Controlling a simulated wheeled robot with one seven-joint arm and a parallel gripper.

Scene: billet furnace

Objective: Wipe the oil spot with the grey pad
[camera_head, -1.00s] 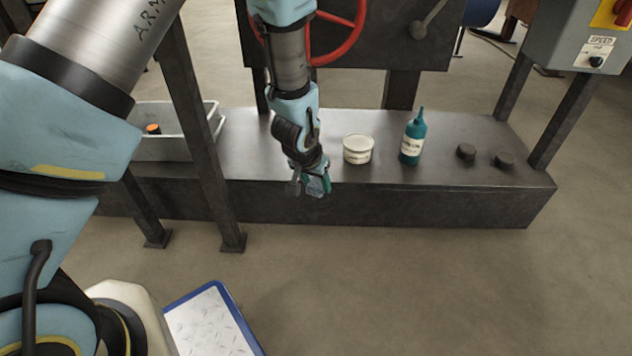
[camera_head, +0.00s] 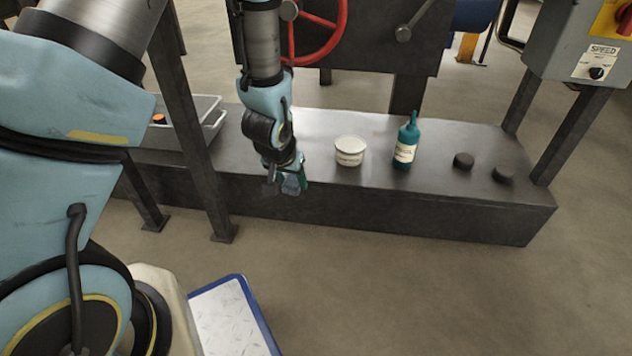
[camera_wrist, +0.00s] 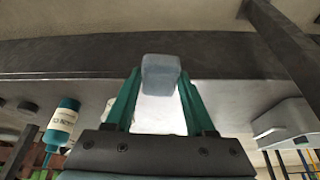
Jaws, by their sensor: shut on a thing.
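The grey pad (camera_wrist: 161,72) is a small light grey block held between the teal fingertips of my gripper (camera_wrist: 160,88) in the wrist view. In the head view my gripper (camera_head: 291,186) hangs fingers-down at the front edge of the dark bench (camera_head: 450,215), left of the white tub. My gripper is shut on the pad, which I can hardly make out there. I cannot tell whether the pad touches the bench. I cannot make out the oil spot in either view; a bright white area behind the fingers in the wrist view is unclear.
A white tub (camera_head: 350,152), a teal bottle (camera_head: 406,145) and two dark knobs (camera_head: 463,160) stand on the bench right of my gripper. A grey bin (camera_head: 180,142) and a steel post (camera_head: 190,130) are left. A red handwheel (camera_head: 338,35) is behind.

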